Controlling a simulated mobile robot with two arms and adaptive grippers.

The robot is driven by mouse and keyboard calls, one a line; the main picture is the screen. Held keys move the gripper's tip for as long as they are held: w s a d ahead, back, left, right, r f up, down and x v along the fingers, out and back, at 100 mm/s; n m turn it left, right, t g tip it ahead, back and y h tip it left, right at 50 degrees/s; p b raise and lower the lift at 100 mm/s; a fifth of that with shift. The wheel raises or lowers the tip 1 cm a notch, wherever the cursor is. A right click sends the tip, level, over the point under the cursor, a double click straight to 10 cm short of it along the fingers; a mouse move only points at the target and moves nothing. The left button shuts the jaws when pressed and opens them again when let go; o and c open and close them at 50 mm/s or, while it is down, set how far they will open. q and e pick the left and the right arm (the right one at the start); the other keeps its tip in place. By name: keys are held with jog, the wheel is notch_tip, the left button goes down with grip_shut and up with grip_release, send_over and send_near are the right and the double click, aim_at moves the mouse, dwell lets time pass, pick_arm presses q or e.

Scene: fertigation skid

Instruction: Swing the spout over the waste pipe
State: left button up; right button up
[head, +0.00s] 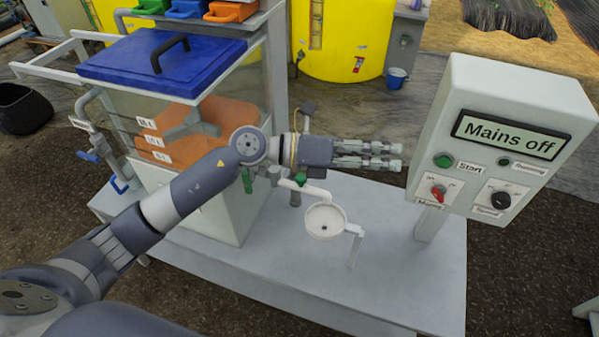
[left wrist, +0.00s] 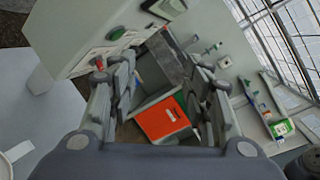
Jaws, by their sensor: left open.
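A white pipe that looks like the spout (head: 312,191) runs right from a green-handled valve (head: 300,179) at the tank's front and bends at its right end. Just below that bend is a round white dished drain (head: 325,221). From its right side a white waste pipe (head: 355,246) turns down towards the skid deck. My left gripper (head: 382,156) is open and empty. It is apart from the spout and appears above and right of it, fingers pointing right towards the control box. My forearm and wrist hide part of the tank and fittings behind. My right gripper is not seen.
A control box (head: 505,135) reading "Mains off", with a red knob, stands on a post at the right. A blue-lidded tank (head: 160,60) stands behind my arm. The grey skid deck (head: 400,270) is clear at the front right. The left wrist view shows an orange-red box (left wrist: 163,118) beyond my fingers.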

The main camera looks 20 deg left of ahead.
pick_arm(q)
jog(key=a+f+m+g+y, duration=0.2)
jog(key=a+f+m+y, duration=0.1)
jog(key=a+f+y, duration=0.2)
jog(key=m+y, duration=0.1)
jog(key=y, duration=0.7)
send_near(301, 176)
jog(key=p+x, duration=0.2)
jog(key=x, duration=0.5)
jog(key=shift+f+p, duration=0.2)
jog(key=shift+p, duration=0.2)
jog(key=shift+w+d+f, duration=0.15)
jog(key=shift+d+f, duration=0.05)
jog(key=shift+f, duration=0.35)
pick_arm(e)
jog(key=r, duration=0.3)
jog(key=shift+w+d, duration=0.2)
pick_arm(q)
grip_shut()
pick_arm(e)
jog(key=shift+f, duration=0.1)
